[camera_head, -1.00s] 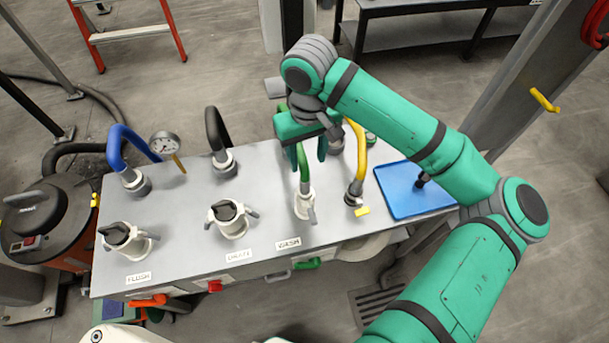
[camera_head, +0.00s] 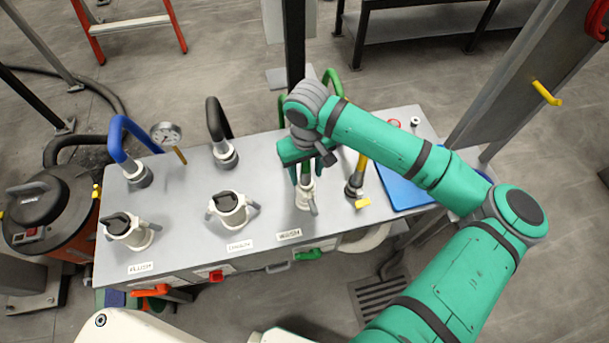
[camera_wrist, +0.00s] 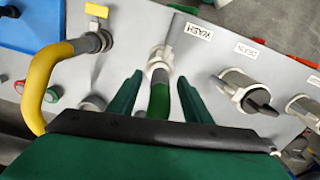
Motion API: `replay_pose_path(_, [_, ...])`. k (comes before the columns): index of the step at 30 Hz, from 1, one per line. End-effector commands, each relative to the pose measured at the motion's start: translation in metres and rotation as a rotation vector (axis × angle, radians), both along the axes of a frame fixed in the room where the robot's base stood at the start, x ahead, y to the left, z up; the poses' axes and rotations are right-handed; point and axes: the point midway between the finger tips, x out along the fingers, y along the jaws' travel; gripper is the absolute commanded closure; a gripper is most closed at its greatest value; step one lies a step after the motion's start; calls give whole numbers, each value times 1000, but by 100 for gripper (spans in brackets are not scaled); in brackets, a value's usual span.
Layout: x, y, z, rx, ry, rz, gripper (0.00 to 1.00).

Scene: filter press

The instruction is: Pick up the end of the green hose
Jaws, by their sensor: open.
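The green hose (camera_wrist: 159,101) stands at the white coupling (camera_wrist: 158,62) beside the WASH label. In the head view, a short stretch of the green hose (camera_head: 305,178) shows above that coupling (camera_head: 305,196), below my gripper (camera_head: 303,170). Green loops also show behind my wrist. In the wrist view, the open fingers of my gripper (camera_wrist: 158,80) lie on either side of the hose, with gaps showing. Whether either finger touches it, I cannot tell. My palm hides the rest of the hose in the wrist view.
The yellow hose (camera_wrist: 40,85) stands close beside the green one. Black-capped ports (camera_head: 228,207) (camera_head: 129,231) and the blue (camera_head: 118,140) and black (camera_head: 214,120) hoses stand to the left. A blue tray (camera_head: 405,190) lies at the right of the grey bench.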

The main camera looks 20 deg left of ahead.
Motion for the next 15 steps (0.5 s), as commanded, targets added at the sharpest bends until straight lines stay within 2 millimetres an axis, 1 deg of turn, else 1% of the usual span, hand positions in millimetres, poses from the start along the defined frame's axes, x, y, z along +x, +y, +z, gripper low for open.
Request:
replay_pose_path(5, [0, 1, 0, 0, 0, 2, 55])
replay_pose_path(6, [0, 1, 0, 0, 0, 2, 57])
replay_pose_path(11, [0, 2, 0, 0, 0, 3, 96])
replay_pose_path(12, [0, 1, 0, 0, 0, 3, 100])
replay_pose_path(15, [0, 2, 0, 1, -1, 3, 100])
